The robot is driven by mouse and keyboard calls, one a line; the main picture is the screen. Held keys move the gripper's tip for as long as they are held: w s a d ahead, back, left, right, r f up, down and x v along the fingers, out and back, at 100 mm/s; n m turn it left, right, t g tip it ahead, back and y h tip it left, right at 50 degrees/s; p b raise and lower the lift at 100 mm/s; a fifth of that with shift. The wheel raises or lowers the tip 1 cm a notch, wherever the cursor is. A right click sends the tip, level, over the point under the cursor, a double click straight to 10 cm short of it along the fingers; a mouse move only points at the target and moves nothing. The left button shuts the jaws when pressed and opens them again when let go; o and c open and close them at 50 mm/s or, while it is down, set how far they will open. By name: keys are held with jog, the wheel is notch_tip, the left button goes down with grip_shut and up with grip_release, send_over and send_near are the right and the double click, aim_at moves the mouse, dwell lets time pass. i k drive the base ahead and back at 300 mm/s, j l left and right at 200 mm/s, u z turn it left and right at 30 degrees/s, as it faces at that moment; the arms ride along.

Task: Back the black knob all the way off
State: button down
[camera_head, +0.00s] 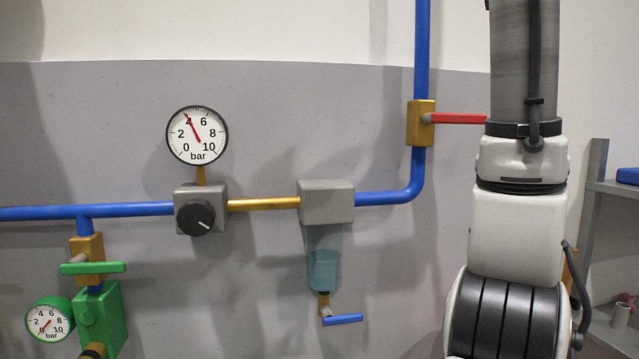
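The black knob (194,217) sits on the front of a grey regulator block (217,192) on the wall pipe, left of the middle. Its white mark points to the lower right. A round white gauge (197,135) stands above the block on a brass stem, and its red needle points at about 4 bar. My gripper is not in view. Links of my arm fill the right side of the picture, well away from the knob. Nothing touches or covers the knob.
A brass valve (421,123) has a red lever (457,118) reaching right behind my arm. A filter bowl (323,266) hangs right of the knob. Lower left are a green handle (93,268) and small green gauge (49,319). A shelf (612,188) stands far right.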

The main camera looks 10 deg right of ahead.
aim_at(197, 217)
jog(key=k+j, duration=0.35)
jog(key=j, duration=0.15)
jog(key=k+j, duration=0.4)
jog(key=j, duration=0.1)
